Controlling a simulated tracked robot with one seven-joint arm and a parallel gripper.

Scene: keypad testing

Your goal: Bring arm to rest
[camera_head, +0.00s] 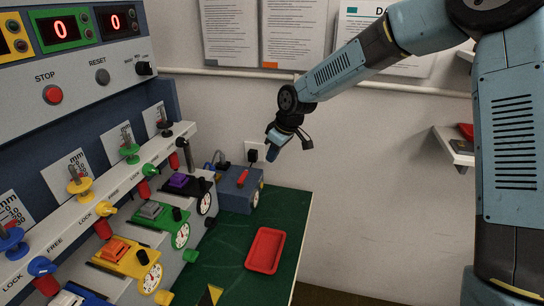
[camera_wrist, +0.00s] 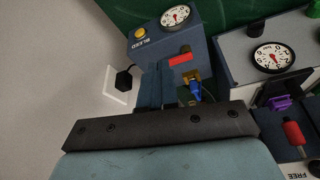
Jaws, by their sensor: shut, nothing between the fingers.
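My arm reaches in from the right in the head view, its blue links bent at the elbow and sloping down to the left. My gripper (camera_head: 270,154) hangs at the arm's end in front of the wall, above the back of the green table (camera_head: 290,215). It points downward and looks shut and empty. In the wrist view my gripper's fingers (camera_wrist: 160,75) lie together, with the blue-grey box (camera_wrist: 198,32) marked BLEED beyond them. I cannot tell the exact gap between the fingers and the box.
A test bench with several coloured gauge units (camera_head: 160,215) and a control panel (camera_head: 75,65) stands at the left. A red tray (camera_head: 265,250) lies on the table. A wall socket (camera_head: 256,152) is behind my gripper. A small shelf (camera_head: 455,150) is at the right.

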